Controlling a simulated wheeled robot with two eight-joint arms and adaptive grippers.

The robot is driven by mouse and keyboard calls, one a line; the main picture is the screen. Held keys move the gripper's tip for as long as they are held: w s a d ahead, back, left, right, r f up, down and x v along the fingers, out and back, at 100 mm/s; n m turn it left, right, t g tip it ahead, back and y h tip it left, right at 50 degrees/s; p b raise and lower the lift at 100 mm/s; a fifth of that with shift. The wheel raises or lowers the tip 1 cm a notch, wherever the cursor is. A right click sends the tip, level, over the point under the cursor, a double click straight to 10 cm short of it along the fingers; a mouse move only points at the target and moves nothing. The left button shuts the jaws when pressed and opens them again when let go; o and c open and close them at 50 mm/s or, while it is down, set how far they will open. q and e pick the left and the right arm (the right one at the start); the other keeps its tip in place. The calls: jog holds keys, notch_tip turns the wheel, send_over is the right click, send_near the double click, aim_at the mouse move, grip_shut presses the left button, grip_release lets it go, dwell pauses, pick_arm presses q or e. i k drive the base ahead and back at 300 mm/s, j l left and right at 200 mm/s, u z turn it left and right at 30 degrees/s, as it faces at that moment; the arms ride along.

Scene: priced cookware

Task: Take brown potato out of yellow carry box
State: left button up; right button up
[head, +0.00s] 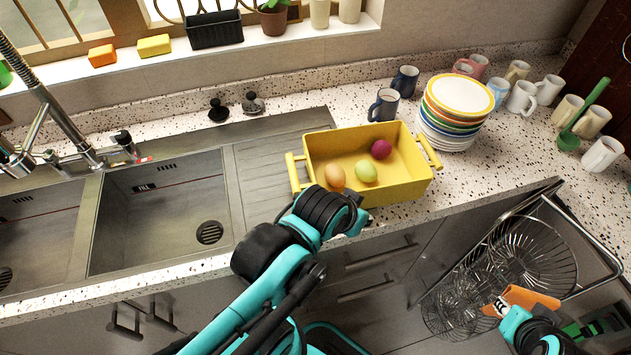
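The yellow carry box (405,185) stands on the counter right of the sink, its two handles at the left and right ends. Inside lie an orange-brown rounded item (335,174), which looks like the brown potato, a light green one (366,171) and a purple one (381,149). My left gripper (352,200) is at the box's front left edge, just below the brown potato in the picture. Its fingers are mostly hidden by my arm, so I cannot tell its opening or contact. My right gripper (503,308) is low at the right, beside an orange flat thing (530,297).
A stack of plates (456,110) and dark mugs (384,105) stand close behind and right of the box. More mugs (522,98) and a green ladle (590,110) are farther right. The sink (160,210) lies left. A wire rack (500,270) is below the counter.

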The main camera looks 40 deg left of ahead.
aim_at(334, 175)
jog(key=k+j+u, duration=0.15)
jog(key=u, duration=0.2)
jog(key=i+l+u, duration=0.15)
jog(key=u, duration=0.15)
jog(key=i+l+u, duration=0.1)
jog(key=l+u, duration=0.2)
